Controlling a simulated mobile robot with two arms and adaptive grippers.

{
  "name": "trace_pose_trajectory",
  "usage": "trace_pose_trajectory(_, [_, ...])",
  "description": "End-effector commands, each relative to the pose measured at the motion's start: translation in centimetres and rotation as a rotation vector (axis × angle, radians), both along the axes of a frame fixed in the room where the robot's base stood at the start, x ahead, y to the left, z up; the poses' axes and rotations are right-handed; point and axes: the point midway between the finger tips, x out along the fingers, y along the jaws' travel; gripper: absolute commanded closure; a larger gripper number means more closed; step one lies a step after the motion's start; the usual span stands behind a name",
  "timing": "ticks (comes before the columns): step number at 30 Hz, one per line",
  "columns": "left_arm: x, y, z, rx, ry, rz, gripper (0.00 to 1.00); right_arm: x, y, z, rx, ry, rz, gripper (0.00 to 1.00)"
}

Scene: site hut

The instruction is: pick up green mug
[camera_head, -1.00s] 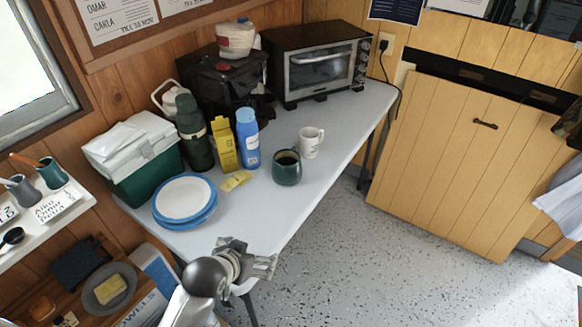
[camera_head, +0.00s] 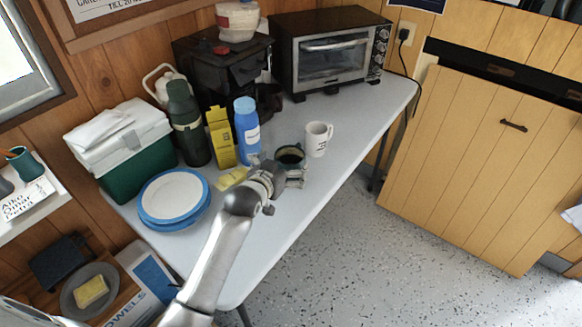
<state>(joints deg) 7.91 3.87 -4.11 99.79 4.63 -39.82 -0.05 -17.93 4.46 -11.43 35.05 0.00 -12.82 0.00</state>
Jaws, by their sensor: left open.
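The green mug (camera_head: 290,155) stands upright on the white table (camera_head: 313,190), with dark contents at its rim. My left gripper (camera_head: 287,173) is open at the near side of the mug and covers its lower front. I cannot tell whether the fingers touch it or stand around it. A white mug (camera_head: 317,139) stands just behind and right of the green mug. My right gripper is not in view.
Left of the mug stand a blue bottle (camera_head: 246,131), a yellow box (camera_head: 221,137) and a dark green flask (camera_head: 188,124). Blue-rimmed plates (camera_head: 174,197) and a cooler box (camera_head: 125,150) are further left. A toaster oven (camera_head: 331,52) stands behind.

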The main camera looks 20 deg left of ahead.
Motion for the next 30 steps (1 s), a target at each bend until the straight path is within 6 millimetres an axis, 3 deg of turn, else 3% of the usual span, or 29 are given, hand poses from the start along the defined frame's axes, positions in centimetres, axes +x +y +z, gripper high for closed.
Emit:
trace_pose_trajectory(9, [1.9,-0.2,-0.7,-0.001,0.001,-0.001,0.00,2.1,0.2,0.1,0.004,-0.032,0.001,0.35])
trace_pose_trajectory(18, [4.8,-0.5,-1.9,-0.001,0.001,0.000,0.00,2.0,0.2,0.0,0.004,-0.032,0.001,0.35])
trace_pose_trajectory(28, [5.2,-0.5,-2.0,0.000,0.001,0.000,0.00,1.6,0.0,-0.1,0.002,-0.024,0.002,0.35])
trace_pose_trajectory(30, [5.2,-0.5,-2.0,0.000,0.001,0.000,0.06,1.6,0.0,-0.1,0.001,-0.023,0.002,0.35])
